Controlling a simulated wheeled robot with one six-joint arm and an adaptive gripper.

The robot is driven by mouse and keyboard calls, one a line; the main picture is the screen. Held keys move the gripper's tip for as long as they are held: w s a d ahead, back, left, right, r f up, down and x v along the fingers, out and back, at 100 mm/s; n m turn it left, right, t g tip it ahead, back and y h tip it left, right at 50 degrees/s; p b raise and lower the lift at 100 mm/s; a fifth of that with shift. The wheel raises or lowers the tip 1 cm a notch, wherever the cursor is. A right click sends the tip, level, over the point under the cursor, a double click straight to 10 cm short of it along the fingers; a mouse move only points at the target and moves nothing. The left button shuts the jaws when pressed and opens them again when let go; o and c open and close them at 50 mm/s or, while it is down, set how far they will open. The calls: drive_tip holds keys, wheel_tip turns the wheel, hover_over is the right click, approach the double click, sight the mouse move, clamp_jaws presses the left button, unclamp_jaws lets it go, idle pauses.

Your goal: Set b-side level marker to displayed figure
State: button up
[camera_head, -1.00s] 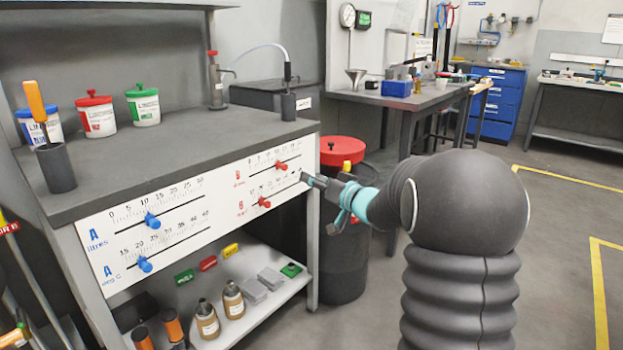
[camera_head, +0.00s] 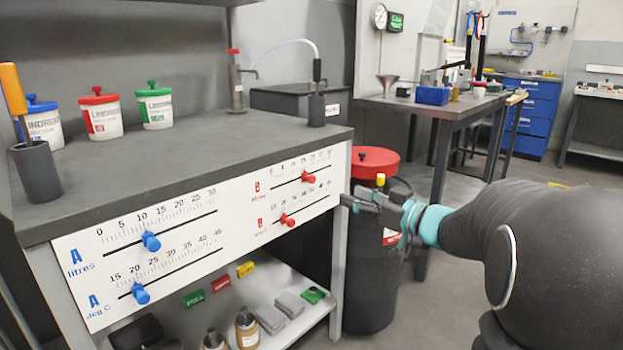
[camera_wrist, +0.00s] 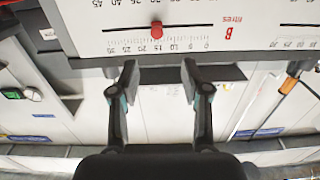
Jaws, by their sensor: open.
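The white slider panel (camera_head: 175,233) is on the bench front. Its upper right scale, marked B litres, carries a red marker (camera_head: 308,177). In the wrist view, upside down, this red marker (camera_wrist: 157,30) stands near 15. A second red marker (camera_head: 287,220) sits on the lower B scale. My gripper (camera_head: 346,201) is beside the panel's right end in the head view. In the wrist view my gripper (camera_wrist: 160,72) is open and empty, its fingertips apart, with the B litres marker beyond the gap. A green display (camera_head: 396,21) hangs at the back; its figure is unreadable.
Blue markers (camera_head: 151,241) (camera_head: 140,293) sit on the A scales at left. A dark drum with a red lid (camera_head: 375,161) stands close behind my gripper. A shelf below the panel holds bottles and coloured blocks. Tubs and a pump stand on the bench top.

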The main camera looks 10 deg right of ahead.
sight(314, 180)
drive_tip(key=x, duration=1.3)
drive_tip(key=shift+w+d+b, duration=0.15)
drive_tip(key=shift+w+b, duration=0.1)
drive_tip(key=shift+b, duration=0.05)
drive_tip(key=shift+r, duration=0.1)
clamp_jaws()
